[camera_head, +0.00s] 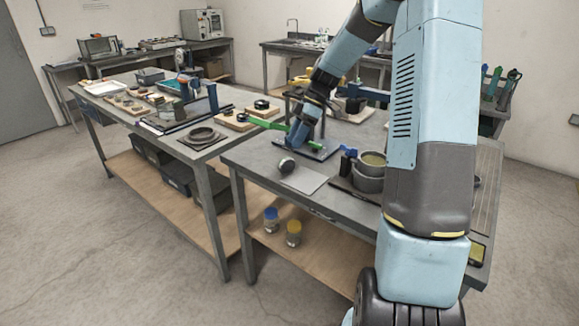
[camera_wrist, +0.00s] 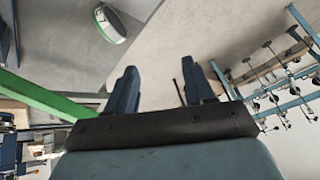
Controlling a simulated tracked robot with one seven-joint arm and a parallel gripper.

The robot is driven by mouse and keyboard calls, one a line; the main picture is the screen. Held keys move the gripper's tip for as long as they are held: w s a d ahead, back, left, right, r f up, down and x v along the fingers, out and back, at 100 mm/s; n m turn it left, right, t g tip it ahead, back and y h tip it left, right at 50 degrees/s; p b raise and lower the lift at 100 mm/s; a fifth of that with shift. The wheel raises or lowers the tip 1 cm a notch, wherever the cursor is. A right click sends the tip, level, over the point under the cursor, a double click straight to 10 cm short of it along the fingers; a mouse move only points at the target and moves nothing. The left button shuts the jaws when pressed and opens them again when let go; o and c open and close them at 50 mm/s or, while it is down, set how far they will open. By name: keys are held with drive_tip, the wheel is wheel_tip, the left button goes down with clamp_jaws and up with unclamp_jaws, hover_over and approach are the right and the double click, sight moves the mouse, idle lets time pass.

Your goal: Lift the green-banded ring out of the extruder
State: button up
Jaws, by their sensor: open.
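My gripper (camera_head: 297,139) is low over a dark blue base plate (camera_head: 319,152) with a long green lever (camera_head: 262,122), apparently the extruder. In the wrist view, the fingers of my gripper (camera_wrist: 157,72) stand apart with nothing between them. The green lever (camera_wrist: 42,109) runs in from the left, close beside the left finger. A round piece with a pale face and a green edge (camera_wrist: 110,24) lies on the grey table, ahead of the fingers and apart from them. A small dark and pale round piece (camera_head: 287,166) lies in front of the plate; its band is too small to tell.
A pale sheet (camera_head: 305,181) lies at the table's front. Grey round pots (camera_head: 369,172) and a small blue piece (camera_head: 348,151) stand to the right. A second table (camera_head: 198,152) at left carries a dark ring and several fixtures. Jars (camera_head: 293,233) stand on the lower shelf.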

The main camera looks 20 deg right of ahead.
sight(288, 158)
drive_tip(key=w+d+f+n+y, duration=0.1)
drive_tip(key=f, duration=0.1)
drive_tip(key=w+f+n+y, duration=0.1)
drive_tip(key=w+f, duration=0.1)
drive_tip(key=w+d+f+n, duration=0.1)
drive_tip(key=w+f, duration=0.1)
drive_tip(key=f, duration=0.1)
drive_tip(key=shift+w+d+y, duration=0.25)
drive_tip(key=shift+d+y, duration=0.1)
drive_tip(key=shift+y, duration=0.05)
drive_tip(key=shift+w+d+f+n, duration=0.1)
drive_tip(key=shift+w+f+n, duration=0.1)
drive_tip(key=shift+f+n, duration=0.25)
drive_tip(key=shift+a+r+x, duration=0.1)
drive_tip(key=shift+r+x, duration=0.05)
drive_tip(key=shift+x, duration=1.05)
drive_tip(key=shift+a+r+x, duration=0.1)
drive_tip(key=shift+a+x, duration=0.05)
drive_tip(key=shift+x, duration=1.1)
drive_tip(key=shift+a+r+x, duration=0.1)
drive_tip(key=shift+r+x, duration=0.05)
drive_tip(key=shift+x, duration=1.05)
drive_tip(key=shift+s, duration=0.2)
clamp_jaws()
